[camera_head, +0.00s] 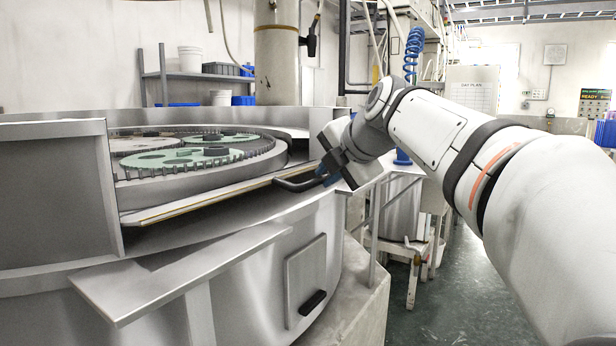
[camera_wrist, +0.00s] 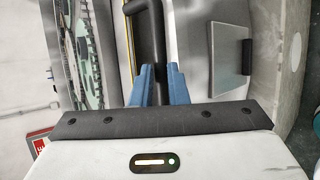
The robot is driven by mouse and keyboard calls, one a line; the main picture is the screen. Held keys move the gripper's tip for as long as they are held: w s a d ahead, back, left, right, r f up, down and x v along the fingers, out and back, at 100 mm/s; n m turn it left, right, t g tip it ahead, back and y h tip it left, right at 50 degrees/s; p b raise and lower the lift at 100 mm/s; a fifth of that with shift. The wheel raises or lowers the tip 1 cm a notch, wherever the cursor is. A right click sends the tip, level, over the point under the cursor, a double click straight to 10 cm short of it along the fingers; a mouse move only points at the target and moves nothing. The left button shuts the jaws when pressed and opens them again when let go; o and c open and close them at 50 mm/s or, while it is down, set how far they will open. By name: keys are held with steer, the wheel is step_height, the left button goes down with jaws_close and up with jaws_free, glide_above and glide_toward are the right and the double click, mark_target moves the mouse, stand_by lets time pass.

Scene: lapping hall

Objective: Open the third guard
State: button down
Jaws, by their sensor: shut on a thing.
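A round metal lapping machine (camera_head: 250,235) fills the left of the head view. One guard panel (camera_head: 190,204) with a yellow edge lies low and nearly flat in its rim, and the gap above it is open. I see no number on it. Its black bar handle (camera_head: 290,186) is at the right end; the handle also shows in the wrist view (camera_wrist: 151,35). My gripper (camera_head: 329,172) is shut on this handle, its blue fingers (camera_wrist: 160,80) on either side of the bar. The fingers partly hide the grip.
Another guard panel (camera_head: 55,195) stands upright at the left. Green carriers (camera_head: 180,158) lie inside the toothed ring. A metal ledge (camera_head: 180,270) juts out below the guard. A hatch (camera_head: 305,280) is on the machine's side. Floor is clear at right.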

steer(key=shift+s+d+f+b, duration=0.15)
steer(key=shift+f+b, duration=1.35)
steer(key=shift+f, duration=0.45)
steer(key=c, duration=1.4)
jaws_free()
steer(key=shift+s+r, duration=0.1)
steer(key=p+v, duration=0.1)
steer(key=v, duration=0.6)
steer(key=shift+s+d+r+p, duration=0.15)
steer(key=shift+s+r+p, duration=0.05)
steer(key=shift+s+p, duration=0.15)
steer(key=shift+c, duration=0.5)
